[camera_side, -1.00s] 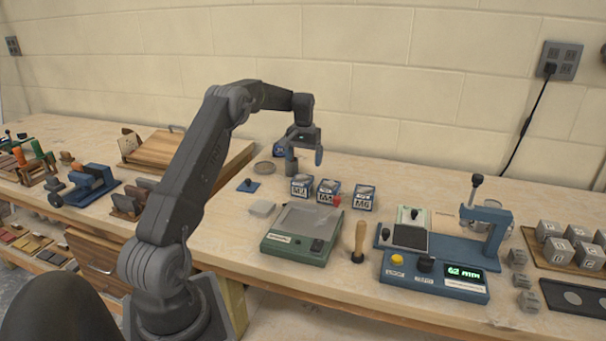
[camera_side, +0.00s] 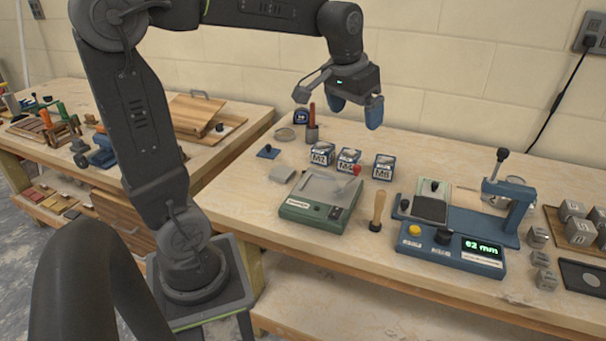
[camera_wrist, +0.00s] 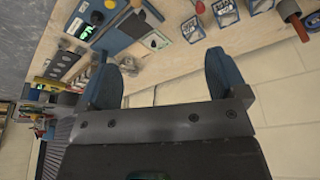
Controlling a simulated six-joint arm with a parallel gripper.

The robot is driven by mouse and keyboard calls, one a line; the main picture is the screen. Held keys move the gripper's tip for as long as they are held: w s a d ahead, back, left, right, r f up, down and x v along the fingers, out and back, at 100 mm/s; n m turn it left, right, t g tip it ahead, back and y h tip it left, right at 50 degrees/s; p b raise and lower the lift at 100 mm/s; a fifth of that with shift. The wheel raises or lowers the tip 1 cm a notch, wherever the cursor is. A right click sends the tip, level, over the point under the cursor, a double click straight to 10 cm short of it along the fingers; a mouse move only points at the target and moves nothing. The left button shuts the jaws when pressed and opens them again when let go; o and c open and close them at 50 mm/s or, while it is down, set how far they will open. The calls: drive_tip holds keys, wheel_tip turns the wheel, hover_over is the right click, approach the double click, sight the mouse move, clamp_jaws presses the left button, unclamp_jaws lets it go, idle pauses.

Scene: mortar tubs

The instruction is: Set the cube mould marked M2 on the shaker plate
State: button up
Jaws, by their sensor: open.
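The cube mould marked M2 (camera_side: 321,154) is a small blue-and-white block with a grey top, leftmost of three similar moulds on the bench. It also shows at the top edge of the wrist view (camera_wrist: 259,5). The shaker plate (camera_side: 322,187) is a grey top on a green unit in front of the moulds, and nothing sits on it except perhaps a red-knobbed part at its back right edge. My gripper (camera_side: 357,112) is open and empty, in the air above the moulds. Its blue fingers (camera_wrist: 163,75) are apart in the wrist view.
The middle mould (camera_side: 348,160) and right mould (camera_side: 383,166) stand close beside M2. A pot with a red-handled tool (camera_side: 312,132) stands behind M2. A wooden-handled tamper (camera_side: 378,210) stands right of the green unit. A blue testing device (camera_side: 455,235) is farther right.

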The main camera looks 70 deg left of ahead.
drive_tip(key=s+d+m+t, duration=0.1)
drive_tip(key=s+d, duration=0.5)
drive_tip(key=s, duration=0.1)
drive_tip(key=shift+s+d+f+m, duration=0.15)
drive_tip(key=shift+d+f+m, duration=0.05)
drive_tip(key=shift+f+m, duration=0.15)
drive_tip(key=shift+o, duration=0.4)
drive_tip(key=s+d+f+m+t+h, duration=0.1)
drive_tip(key=s+d+f, duration=0.3)
drive_tip(key=s, duration=0.4)
drive_tip(key=shift+d, duration=0.2)
drive_tip(key=shift+m, duration=0.25)
drive_tip(key=shift+w, duration=0.1)
